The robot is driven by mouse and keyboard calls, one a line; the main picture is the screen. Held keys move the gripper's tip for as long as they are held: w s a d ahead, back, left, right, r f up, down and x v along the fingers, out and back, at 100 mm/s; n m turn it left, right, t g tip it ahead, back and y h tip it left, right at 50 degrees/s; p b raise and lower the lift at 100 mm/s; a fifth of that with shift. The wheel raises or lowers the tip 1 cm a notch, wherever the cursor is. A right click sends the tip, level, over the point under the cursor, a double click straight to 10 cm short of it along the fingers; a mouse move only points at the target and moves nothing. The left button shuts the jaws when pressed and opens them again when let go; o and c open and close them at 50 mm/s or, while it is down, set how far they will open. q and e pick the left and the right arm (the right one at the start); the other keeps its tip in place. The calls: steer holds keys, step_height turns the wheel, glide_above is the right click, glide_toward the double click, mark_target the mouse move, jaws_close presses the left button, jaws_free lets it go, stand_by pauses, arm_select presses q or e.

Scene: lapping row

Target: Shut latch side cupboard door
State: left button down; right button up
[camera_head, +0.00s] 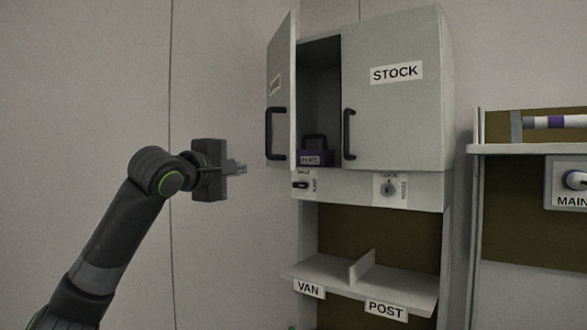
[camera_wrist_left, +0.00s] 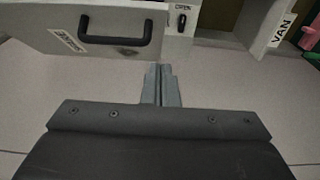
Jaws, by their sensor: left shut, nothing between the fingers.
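The left cupboard door (camera_head: 283,80) stands open, swung out toward me, with a black bar handle (camera_head: 276,134) on its face. The door also shows in the left wrist view (camera_wrist_left: 62,18), with its handle (camera_wrist_left: 116,38) along the top. The right door (camera_head: 397,95), marked STOCK, is shut. Below the open door is a small dark latch (camera_head: 300,185) with a label; it shows in the left wrist view (camera_wrist_left: 181,20). My left gripper (camera_head: 240,168) is shut and empty, to the left of the open door and apart from it. My right gripper is not in view.
A purple box (camera_head: 316,158) with a dark handle sits inside the cupboard. A divided shelf (camera_head: 333,272) marked VAN and POST is lower down. Another shelf unit (camera_head: 525,148) stands at right.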

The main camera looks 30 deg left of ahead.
arm_select(q)
steer(key=p, duration=0.6)
glide_toward(287, 167)
steer(key=w+a, duration=0.3)
steer(key=w+d+p, duration=0.1)
steer(key=w+d, duration=0.1)
steer(key=w, duration=0.1)
steer(key=shift+d+p, duration=0.2)
steer(key=shift+p, duration=0.2)
